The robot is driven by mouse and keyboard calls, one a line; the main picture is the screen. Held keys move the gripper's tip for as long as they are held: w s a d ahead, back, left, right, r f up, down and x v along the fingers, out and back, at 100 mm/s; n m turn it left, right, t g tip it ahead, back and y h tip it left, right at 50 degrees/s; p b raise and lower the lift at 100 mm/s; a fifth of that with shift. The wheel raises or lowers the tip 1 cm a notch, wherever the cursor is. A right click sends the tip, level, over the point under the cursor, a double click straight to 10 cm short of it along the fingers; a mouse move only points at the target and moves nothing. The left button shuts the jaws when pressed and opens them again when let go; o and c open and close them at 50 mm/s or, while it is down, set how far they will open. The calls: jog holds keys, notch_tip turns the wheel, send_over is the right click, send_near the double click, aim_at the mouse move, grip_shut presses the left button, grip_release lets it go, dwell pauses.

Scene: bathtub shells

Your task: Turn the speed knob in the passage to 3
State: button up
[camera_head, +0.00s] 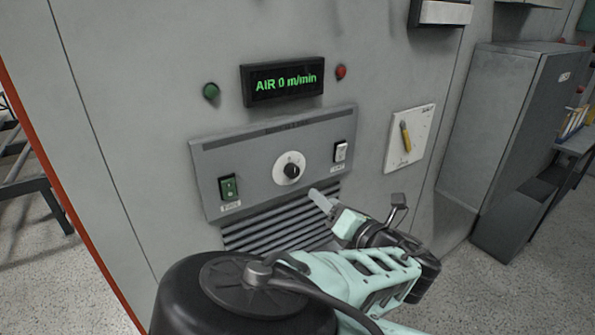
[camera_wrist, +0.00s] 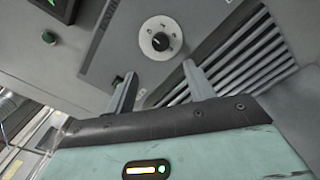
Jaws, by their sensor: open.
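The speed knob (camera_head: 291,170) is a small black knob on a round white dial (camera_head: 281,159) in the middle of a grey control panel (camera_head: 232,158). In the wrist view the knob (camera_wrist: 161,41) sits above my gripper, on its white dial (camera_wrist: 150,52). The dial's marks are too small to read, so I cannot tell the setting. The display (camera_head: 283,80) reads "AIR 0 m/min". My gripper (camera_head: 358,204) is below and right of the knob, apart from it. In the wrist view my gripper (camera_wrist: 160,85) is open, with nothing between its fingers.
A green rocker switch (camera_head: 229,187) is left of the dial and a white switch (camera_head: 340,151) right of it. Vent slats (camera_head: 280,232) lie below the panel. A green lamp (camera_head: 211,91) and red lamp (camera_head: 341,72) flank the display. A grey cabinet (camera_head: 500,140) stands at the right.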

aim_at(295, 173)
jog(key=p+x, duration=0.4)
jog(key=x, duration=0.7)
jog(key=shift+s, duration=0.1)
jog(key=shift+w+a, duration=0.3)
jog(key=shift+w, duration=0.15)
jog(key=c, duration=1)
